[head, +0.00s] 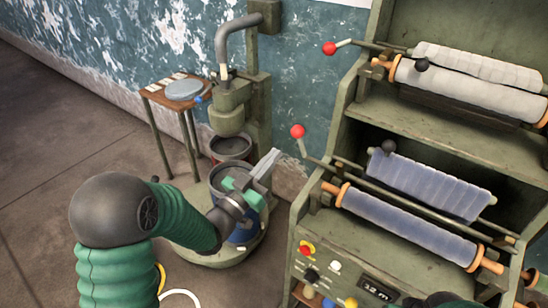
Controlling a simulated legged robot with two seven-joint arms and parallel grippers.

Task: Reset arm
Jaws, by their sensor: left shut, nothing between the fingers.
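My left arm comes in from the lower left, with a dark grey elbow and green ribbed sleeve. My left gripper (268,164) has pale grey fingers that lie together, pointing up and to the right. It is shut and empty, in front of and above a blue drum (243,232) on a round green base (228,256). The gripper and wrist hide part of the drum.
A green rack with rolls of white (470,88) and bluish sheet (405,224) stands close on the right, with red-knobbed levers (298,131) and a control panel (345,275). A green press (232,105) and small wooden table (162,98) stand behind. Floor at left is clear.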

